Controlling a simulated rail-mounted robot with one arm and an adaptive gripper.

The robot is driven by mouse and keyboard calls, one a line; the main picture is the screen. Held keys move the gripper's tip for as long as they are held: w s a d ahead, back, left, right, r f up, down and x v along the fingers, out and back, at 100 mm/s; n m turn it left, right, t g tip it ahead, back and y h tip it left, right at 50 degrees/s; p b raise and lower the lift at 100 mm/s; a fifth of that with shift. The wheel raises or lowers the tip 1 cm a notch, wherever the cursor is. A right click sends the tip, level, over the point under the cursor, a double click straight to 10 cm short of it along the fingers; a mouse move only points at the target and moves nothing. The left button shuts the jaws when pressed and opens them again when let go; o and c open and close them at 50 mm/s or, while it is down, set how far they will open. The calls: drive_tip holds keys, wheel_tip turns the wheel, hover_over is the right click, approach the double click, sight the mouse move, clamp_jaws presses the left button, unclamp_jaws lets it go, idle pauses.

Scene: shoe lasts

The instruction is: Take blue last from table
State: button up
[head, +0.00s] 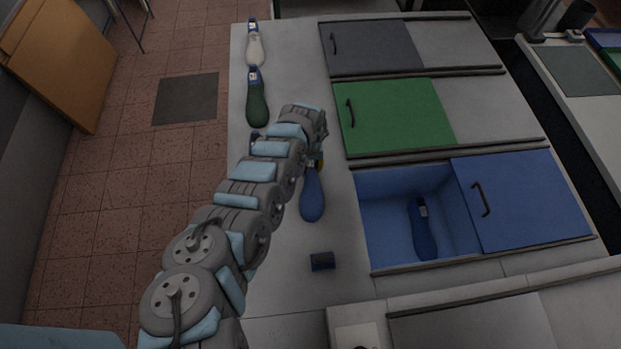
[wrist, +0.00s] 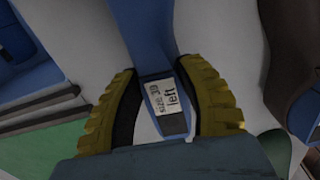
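The blue last (head: 312,195) lies on the light table (head: 290,285), its rounded toe pointing to the picture's bottom. My gripper (head: 316,160) is over its labelled heel end, which my wrist partly hides in the head view. In the wrist view, the blue last (wrist: 165,95) carries a label reading "left" and a size. The two yellow fingers of my gripper (wrist: 162,95) stand on either side of that end. A narrow strip of table shows beside the left finger, so the fingers look open around the last. Contact on the right side is unclear.
A second blue last (head: 422,228) lies in the open blue compartment (head: 380,215). White (head: 254,48) and green (head: 257,102) lasts lie along the table's left edge. Another last (head: 256,137) is mostly hidden by my arm. A small dark block (head: 322,261) sits below the blue last.

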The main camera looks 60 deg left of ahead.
sight(306, 180)
clamp_jaws()
wheel_tip(306, 180, up, 3)
drive_tip(key=shift+r+p, duration=0.2)
drive_tip(key=shift+p, duration=0.55)
drive_tip(key=shift+s+d+r, duration=0.1)
drive_tip(key=shift+r, duration=0.15)
drive_tip(key=shift+s+d+r+p, duration=0.45)
drive_tip(key=shift+r+p, duration=0.1)
drive_tip(key=shift+p, duration=0.05)
drive_tip(key=s+d+r+p, duration=0.7)
drive_tip(key=d+r+p, duration=0.1)
drive_tip(key=d+p, duration=0.1)
drive_tip(key=shift+s+d+p, duration=0.3)
drive_tip(key=shift+s+p, duration=0.05)
drive_tip(key=shift+p, duration=0.25)
